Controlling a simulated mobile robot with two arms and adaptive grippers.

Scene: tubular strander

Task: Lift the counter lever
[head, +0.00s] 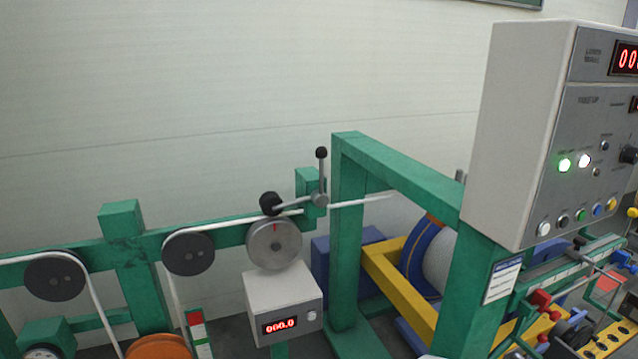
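The counter lever (321,170) is a thin grey handle with a dark knob, standing upright from a pivot on the green frame. A grey arm runs left from the pivot to a small black roller (270,203), which sits at the top of the grey measuring wheel (274,244). A white strand passes between roller and wheel; I cannot tell if they touch it. Below is the white counter box (284,302) with a red display reading 000.0. Neither of my grippers is in view.
A white control cabinet (517,130) with lit buttons stands at the right. Dark pulleys (188,253) line the green frame at the left. A green gantry (400,170) with a blue-rimmed reel (428,262) stands right of the lever. Space above the lever is free.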

